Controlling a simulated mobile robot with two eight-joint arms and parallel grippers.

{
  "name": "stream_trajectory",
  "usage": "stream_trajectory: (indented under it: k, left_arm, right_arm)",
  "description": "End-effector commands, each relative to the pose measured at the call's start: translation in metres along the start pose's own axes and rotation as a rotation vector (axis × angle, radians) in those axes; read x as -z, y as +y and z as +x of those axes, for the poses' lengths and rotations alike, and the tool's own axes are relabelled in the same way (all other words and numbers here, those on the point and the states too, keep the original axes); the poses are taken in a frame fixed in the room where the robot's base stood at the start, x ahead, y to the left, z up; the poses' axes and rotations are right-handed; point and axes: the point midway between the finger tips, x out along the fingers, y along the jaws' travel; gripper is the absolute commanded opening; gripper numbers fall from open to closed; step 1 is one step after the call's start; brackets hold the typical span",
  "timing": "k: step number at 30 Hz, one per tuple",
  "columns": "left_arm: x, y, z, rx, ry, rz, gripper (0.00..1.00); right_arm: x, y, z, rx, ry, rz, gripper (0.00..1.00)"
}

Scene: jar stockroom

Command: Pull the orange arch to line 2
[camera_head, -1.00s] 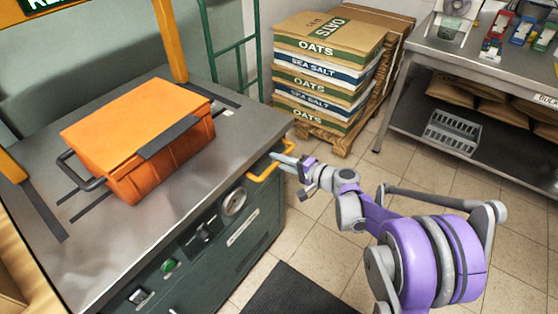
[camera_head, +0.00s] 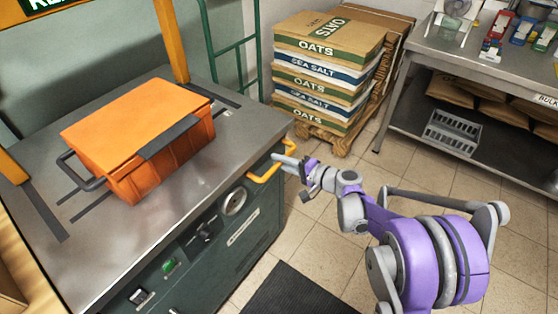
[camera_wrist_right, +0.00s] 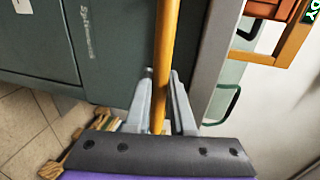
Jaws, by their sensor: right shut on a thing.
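Dark grooves run along the machine top near each post. I cannot read which mark is line 2. My right gripper (camera_head: 279,163) is at the machine's right edge, shut on a yellow-orange bar handle (camera_head: 262,177). In the right wrist view the fingers (camera_wrist_right: 160,100) lie on both sides of this handle (camera_wrist_right: 166,50). My left gripper is not in view.
An orange box (camera_head: 135,118) with dark handles sits on the machine top. Stacked sacks (camera_head: 322,75) stand on a pallet at the back. A steel table (camera_head: 480,60) is at the right. Tiled floor is open between, with a dark mat (camera_head: 298,292) in front.

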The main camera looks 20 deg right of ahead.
Motion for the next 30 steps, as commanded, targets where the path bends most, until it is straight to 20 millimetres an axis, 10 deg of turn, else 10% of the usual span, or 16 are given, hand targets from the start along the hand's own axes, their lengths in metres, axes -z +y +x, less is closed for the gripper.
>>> stream_trajectory:
  k: [21, 30]
  left_arm:
    - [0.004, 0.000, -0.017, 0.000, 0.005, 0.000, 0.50]
    - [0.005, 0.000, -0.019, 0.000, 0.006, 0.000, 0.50]
  right_arm:
    - [0.001, 0.039, -0.192, -0.002, 0.007, 0.000, 0.00]
    - [0.000, 0.050, -0.241, -0.001, 0.002, 0.000, 0.00]
